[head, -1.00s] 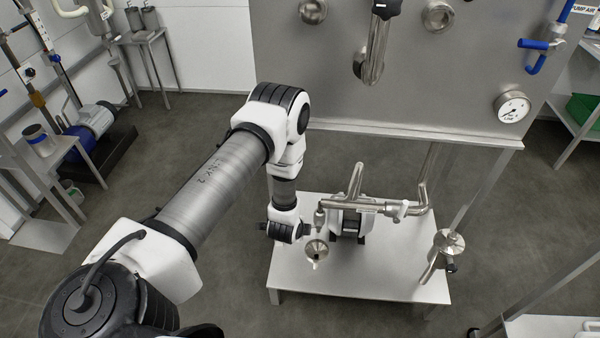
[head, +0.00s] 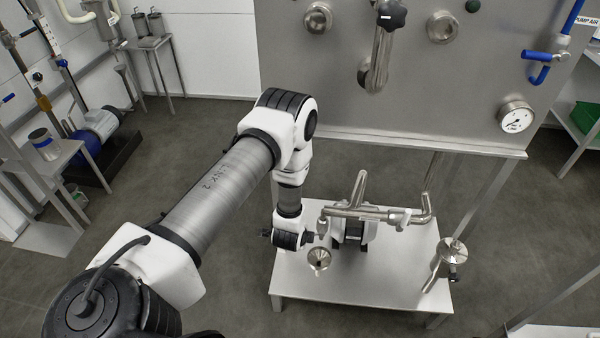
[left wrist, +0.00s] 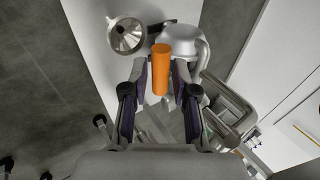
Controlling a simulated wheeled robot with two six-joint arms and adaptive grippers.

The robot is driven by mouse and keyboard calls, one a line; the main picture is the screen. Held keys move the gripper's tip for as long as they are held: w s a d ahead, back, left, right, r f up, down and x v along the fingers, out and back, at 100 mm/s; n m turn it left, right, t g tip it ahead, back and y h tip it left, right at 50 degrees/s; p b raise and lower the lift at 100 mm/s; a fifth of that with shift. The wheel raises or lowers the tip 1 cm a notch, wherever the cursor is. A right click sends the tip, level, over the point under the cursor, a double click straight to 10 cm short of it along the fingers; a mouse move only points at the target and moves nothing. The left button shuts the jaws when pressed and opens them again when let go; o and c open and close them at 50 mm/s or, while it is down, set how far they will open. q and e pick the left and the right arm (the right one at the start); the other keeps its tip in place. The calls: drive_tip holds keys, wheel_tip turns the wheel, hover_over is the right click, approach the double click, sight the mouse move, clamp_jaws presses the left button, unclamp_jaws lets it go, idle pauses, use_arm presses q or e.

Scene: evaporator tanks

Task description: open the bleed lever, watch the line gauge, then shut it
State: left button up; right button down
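My left gripper (left wrist: 160,78) has its fingers drawn in on both sides of an orange handle (left wrist: 161,66), apparently the bleed lever, and looks shut on it. My arm hides this handle in the head view. There, my left wrist is low beside the left end of the steel pipe line (head: 365,213). The round line gauge (head: 516,117), with a white dial, sits at the lower right of the steel panel; its needle is too small to read surely. My right gripper is in neither view.
A steel funnel (head: 318,260) is close beside my left wrist and also shows in the left wrist view (left wrist: 125,35). The pipework is over a low white table (head: 385,285). The grey panel (head: 400,100) rises behind, with a blue-handled pipe (head: 545,58) at right.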

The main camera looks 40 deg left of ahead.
use_arm(q)
drive_tip(key=v, duration=1.1)
drive_tip(key=shift+r, duration=0.1)
drive_tip(key=s+d+n+g+h+p, duration=0.1)
drive_tip(key=s+d+n+g+p, duration=0.1)
drive_tip(key=s+d+n, duration=0.3)
drive_tip(key=s+d+n+g+h+p, duration=0.1)
drive_tip(key=s+d+n+g, duration=0.3)
drive_tip(key=s, duration=1)
drive_tip(key=d+n+p, duration=0.1)
drive_tip(key=n, duration=0.2)
drive_tip(key=shift+s+r+n+h, duration=0.25)
drive_tip(key=shift+r+n+h, duration=0.05)
